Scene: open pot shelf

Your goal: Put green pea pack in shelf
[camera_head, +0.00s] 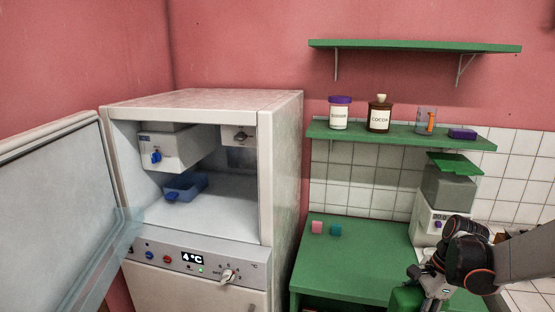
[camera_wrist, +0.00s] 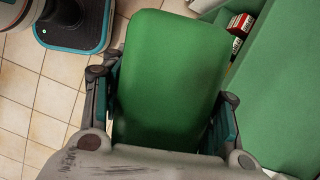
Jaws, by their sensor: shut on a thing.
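The green pack (camera_wrist: 170,75), seemingly the green pea pack, fills the middle of the wrist view. My gripper (camera_wrist: 168,120) is shut on it, with one finger along each side. In the head view my gripper (camera_head: 428,285) is at the bottom right, and part of the green pack (camera_head: 406,298) shows below it, at the front of the green counter. No label is visible on the pack. The upper green shelf (camera_head: 415,45) on the wall is bare. The lower green shelf (camera_head: 350,133) holds several items.
The lower shelf bears a sugar jar (camera_head: 340,113), a cocoa jar (camera_head: 380,114), a glass (camera_head: 427,120) and a purple block (camera_head: 462,134). A fridge (camera_head: 280,150) stands open at left. The green counter (camera_head: 370,260) has small pink and teal cubes and a grey-white appliance (camera_head: 445,190).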

